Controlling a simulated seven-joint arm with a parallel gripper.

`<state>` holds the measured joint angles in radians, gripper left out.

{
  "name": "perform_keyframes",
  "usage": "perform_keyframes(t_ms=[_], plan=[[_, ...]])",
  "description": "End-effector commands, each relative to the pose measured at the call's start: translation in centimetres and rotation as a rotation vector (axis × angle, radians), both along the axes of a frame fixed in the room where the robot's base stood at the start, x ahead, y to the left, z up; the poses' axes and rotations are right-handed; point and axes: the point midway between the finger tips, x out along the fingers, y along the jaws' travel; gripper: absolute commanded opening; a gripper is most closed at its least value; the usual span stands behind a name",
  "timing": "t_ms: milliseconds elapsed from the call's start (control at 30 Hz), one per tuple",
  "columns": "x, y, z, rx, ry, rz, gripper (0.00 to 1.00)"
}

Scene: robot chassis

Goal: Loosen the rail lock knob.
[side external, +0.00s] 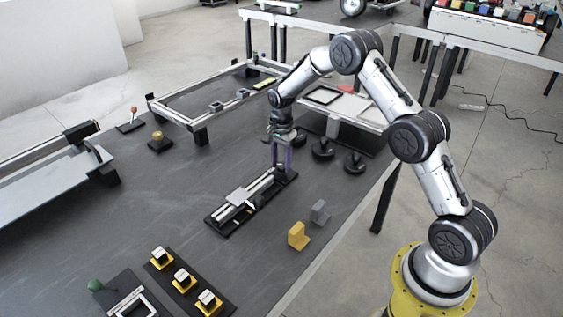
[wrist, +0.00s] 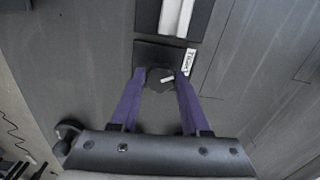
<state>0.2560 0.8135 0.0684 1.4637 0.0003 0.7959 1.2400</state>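The rail lock knob (wrist: 160,79) is a dark round knob with a white pointer mark, on a dark base plate in the wrist view. A white label (wrist: 188,62) beside it appears to read "TIGHT"; the pointer points roughly toward it. My gripper (wrist: 160,74) has its two purple fingers on either side of the knob, close to its edges. I cannot tell if they press on it. In the side view my gripper (side external: 281,171) points down at the far end of the rail unit (side external: 213,219); the knob is hidden there.
A sliding plate (side external: 240,197) sits on the rails. Black round pieces (side external: 354,162) stand right of my gripper. A yellow block (side external: 299,236) and a grey block (side external: 320,212) stand near the table's right edge.

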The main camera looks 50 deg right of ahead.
Motion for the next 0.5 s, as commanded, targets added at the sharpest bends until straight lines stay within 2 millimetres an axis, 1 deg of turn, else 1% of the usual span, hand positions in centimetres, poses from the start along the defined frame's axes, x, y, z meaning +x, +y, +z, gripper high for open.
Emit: perform_keyframes(t_ms=[33,167,500], plan=[[-0.01,0.00,0.03,0.000,0.000,0.000,0.24],[-0.01,-0.01,0.04,0.000,0.000,0.000,0.01],[-0.01,-0.01,0.09,0.000,0.000,0.033,0.00]])
